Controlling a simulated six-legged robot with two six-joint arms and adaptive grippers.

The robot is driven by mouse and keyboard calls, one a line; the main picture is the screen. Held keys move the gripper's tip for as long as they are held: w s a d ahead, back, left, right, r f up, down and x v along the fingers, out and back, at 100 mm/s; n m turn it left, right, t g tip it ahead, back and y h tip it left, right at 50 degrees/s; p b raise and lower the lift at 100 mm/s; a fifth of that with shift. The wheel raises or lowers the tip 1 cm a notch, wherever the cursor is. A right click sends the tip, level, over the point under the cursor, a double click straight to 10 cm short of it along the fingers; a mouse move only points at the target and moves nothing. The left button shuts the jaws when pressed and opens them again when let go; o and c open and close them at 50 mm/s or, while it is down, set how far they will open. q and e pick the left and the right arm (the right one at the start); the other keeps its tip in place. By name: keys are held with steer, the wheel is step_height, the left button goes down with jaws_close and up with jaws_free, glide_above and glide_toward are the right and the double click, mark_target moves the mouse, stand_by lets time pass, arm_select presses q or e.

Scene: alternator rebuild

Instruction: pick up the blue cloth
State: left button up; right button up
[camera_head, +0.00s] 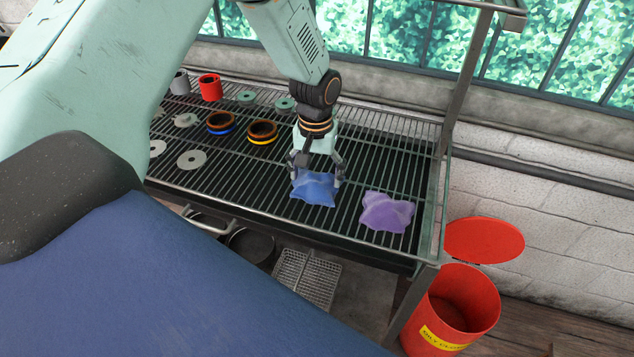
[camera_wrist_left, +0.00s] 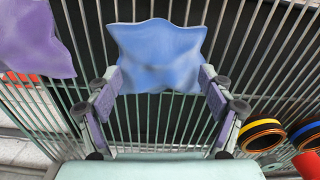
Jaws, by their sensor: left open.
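The blue cloth (camera_head: 314,189) lies crumpled on the slatted rack, near its front edge. It also shows at the top middle of the left wrist view (camera_wrist_left: 158,55). My left gripper (camera_head: 317,178) points down over the cloth with its fingers spread to either side of it. In the left wrist view the open fingers (camera_wrist_left: 160,85) flank the near part of the cloth, with nothing clamped between them. I cannot tell whether the fingertips touch the cloth. My right gripper is not in view.
A purple cloth (camera_head: 387,212) lies to the right on the slatted rack (camera_head: 345,232). Coil rings, including a yellow-banded one (camera_head: 262,132), discs and a red cylinder (camera_head: 210,87) stand to the left. A red bin (camera_head: 455,310) with its lid raised stands below right.

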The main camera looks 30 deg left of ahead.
arm_select(q)
steer(key=shift+a, duration=0.1)
steer(key=shift+s+d+r, duration=0.3)
steer(key=shift+d, duration=0.1)
steer(key=c, duration=0.5)
steer(key=shift+w+a+f, duration=0.25)
steer(key=c, duration=0.4)
steer(key=shift+s+d+r, duration=0.1)
steer(key=shift+s+d, duration=0.05)
steer(key=shift+s, duration=0.05)
steer(key=c, duration=0.4)
steer(key=shift+w, duration=0.1)
